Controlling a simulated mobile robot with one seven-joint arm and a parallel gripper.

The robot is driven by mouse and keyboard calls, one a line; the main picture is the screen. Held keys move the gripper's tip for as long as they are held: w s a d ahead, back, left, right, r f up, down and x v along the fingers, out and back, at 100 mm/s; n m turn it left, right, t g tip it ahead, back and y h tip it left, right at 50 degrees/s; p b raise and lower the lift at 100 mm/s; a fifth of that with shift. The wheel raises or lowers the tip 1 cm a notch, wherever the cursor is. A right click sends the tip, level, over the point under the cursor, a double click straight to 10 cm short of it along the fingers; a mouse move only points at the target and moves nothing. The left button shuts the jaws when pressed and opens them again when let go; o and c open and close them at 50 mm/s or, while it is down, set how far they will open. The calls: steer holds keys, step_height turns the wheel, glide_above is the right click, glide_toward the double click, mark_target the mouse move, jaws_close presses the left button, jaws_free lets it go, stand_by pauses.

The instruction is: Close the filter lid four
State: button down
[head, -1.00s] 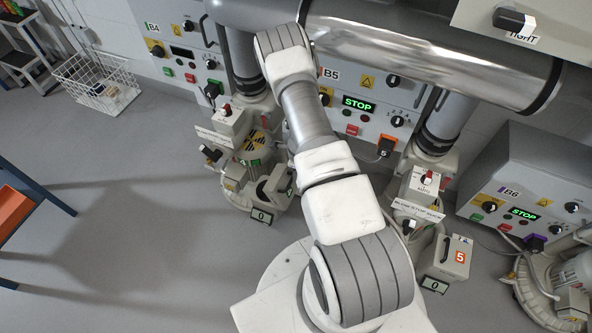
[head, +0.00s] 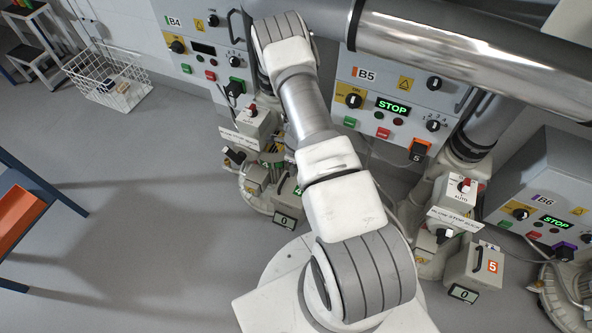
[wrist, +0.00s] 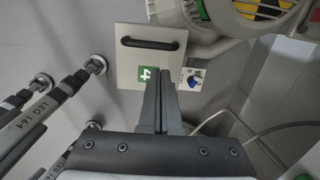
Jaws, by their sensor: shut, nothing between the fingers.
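Filter lid four (wrist: 132,65) is a pale square plate in the upper middle of the wrist view, with a black bar handle and a green label "4". In the head view only a bit of unit four's filter housing (head: 288,196) shows, partly behind my arm. My gripper (wrist: 160,72) is shut and empty, and its dark fingers overlap the lid's lower part, beside the green label. I cannot tell whether they touch the lid. My gripper is hidden in the head view. How far the lid is open is not clear.
A blower with a yellow and black guard (wrist: 262,8) is at the lid's upper right. Metal legs (wrist: 45,110) are at the left of the wrist view. Filter lid five (head: 474,266) and panel B5 (head: 390,105) stand right of my arm. Open floor (head: 130,240) lies left.

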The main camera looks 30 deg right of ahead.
steer(key=shift+w+a+f+b, duration=0.35)
steer(key=shift+w+a+f, duration=0.25)
steer(key=shift+w, duration=0.2)
steer(key=shift+d+r+p, duration=0.1)
steer(key=shift+r+p, duration=0.2)
steer(key=shift+r, duration=0.15)
steer(key=w+a+r+p, duration=0.3)
steer(key=w+a+r, duration=0.2)
steer(key=w+r, duration=0.1)
steer(key=shift+w+r, duration=0.35)
steer(key=shift+r, duration=0.3)
steer(key=shift+s+a, duration=0.1)
